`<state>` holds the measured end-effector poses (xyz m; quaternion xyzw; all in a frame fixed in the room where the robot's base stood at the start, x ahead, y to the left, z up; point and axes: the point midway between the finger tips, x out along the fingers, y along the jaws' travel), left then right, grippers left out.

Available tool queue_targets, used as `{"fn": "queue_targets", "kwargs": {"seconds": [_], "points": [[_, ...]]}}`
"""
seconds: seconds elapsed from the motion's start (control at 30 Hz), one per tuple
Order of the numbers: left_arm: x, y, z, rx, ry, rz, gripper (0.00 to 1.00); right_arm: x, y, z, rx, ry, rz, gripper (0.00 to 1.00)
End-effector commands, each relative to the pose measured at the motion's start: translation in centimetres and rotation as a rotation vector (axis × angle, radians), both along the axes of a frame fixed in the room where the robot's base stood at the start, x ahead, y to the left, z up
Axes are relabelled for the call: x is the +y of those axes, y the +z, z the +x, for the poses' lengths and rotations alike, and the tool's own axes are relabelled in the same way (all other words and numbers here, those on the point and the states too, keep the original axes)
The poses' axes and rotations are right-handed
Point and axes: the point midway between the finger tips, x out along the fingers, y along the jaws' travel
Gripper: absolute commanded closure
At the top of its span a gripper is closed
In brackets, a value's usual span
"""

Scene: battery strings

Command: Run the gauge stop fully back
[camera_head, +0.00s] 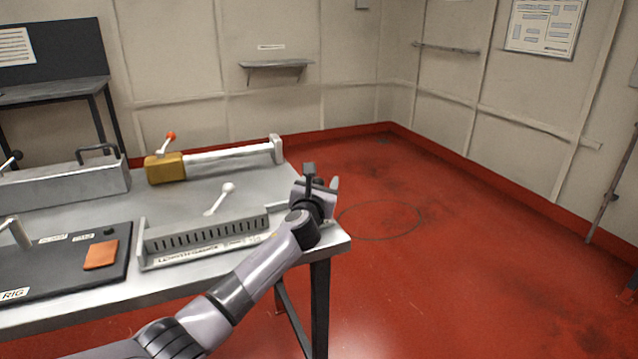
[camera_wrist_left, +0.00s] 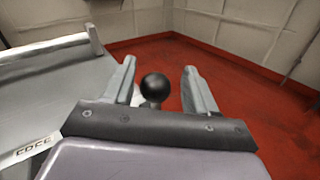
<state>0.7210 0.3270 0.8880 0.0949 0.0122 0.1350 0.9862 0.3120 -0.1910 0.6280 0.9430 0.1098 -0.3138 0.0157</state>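The slotted gauge (camera_head: 208,232) lies along the table's front right part, with a printed strip on its front that is hard to read. A lever with a white ball (camera_head: 228,187) stands up behind its slotted face. My left gripper (camera_head: 322,184) is at the gauge's right end, over the table's right edge. In the left wrist view the gripper (camera_wrist_left: 160,85) is open, its fingers on either side of a black ball knob (camera_wrist_left: 154,88). Gaps show beside the knob. What carries the knob is mostly hidden, so I cannot tell whether it is the gauge stop. My right gripper is not in view.
Behind the gauge, a brass block (camera_head: 165,168) with an orange-tipped lever sits on a pale bar ending in an upright plate (camera_head: 276,149). A black board (camera_head: 60,280) with an orange pad lies at left. Red floor right of the table is clear.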

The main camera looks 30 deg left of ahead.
Motion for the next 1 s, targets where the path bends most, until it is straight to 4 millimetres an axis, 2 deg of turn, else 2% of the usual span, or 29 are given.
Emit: {"fn": "queue_targets", "kwargs": {"seconds": [0.27, 0.6, 0.8, 1.0], "points": [[0.0, 0.0, -0.4, 0.001, 0.002, 0.002, 0.43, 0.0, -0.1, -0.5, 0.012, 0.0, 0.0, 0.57], [-1.0, 0.1, -4.0, 0.001, 0.0, 0.002, 0.43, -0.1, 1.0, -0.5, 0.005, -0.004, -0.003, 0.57], [-1.6, 0.0, -5.9, 0.001, 0.0, 0.002, 0.43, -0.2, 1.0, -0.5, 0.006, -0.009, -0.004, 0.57], [-1.9, 0.0, -6.8, 0.0, -0.001, 0.001, 0.43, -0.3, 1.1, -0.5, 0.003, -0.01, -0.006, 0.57]]}}
